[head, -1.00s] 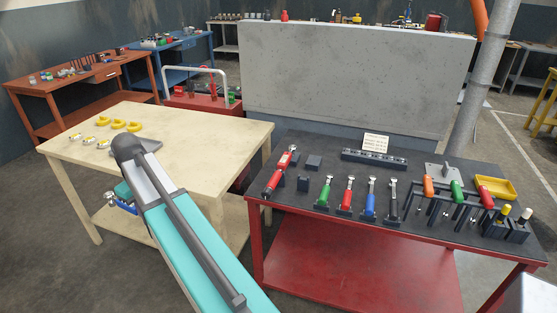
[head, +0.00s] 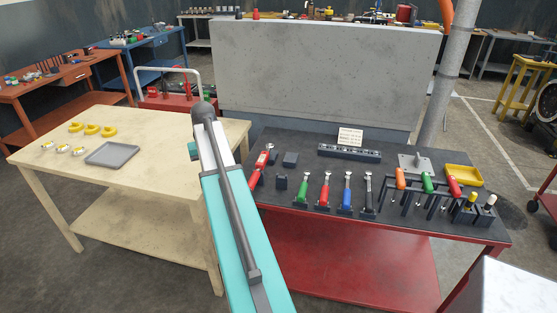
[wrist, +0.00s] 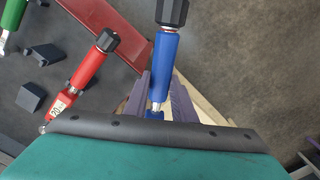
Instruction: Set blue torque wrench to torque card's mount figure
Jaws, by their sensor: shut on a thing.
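The blue torque wrench (wrist: 163,70) is between the two purple fingers of my gripper (wrist: 160,98) in the wrist view. My gripper is shut on it. Its black knob (wrist: 172,12) points to the top of the picture; its lower end is hidden behind my wrist. In the head view my arm hides the gripper and this wrench. The torque card (head: 350,136) stands at the back of the dark-topped red table (head: 330,222); its writing is too small to read. Another blue-handled tool (head: 347,197) stands in a row on that table.
A red wrench (wrist: 88,70) marked "20" lies close to the held wrench, left of it in the wrist view. Dark holder blocks (head: 281,183), racked tools and a yellow tray (head: 464,176) share the table. A pale table (head: 155,128) with a grey tray (head: 111,154) is at left.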

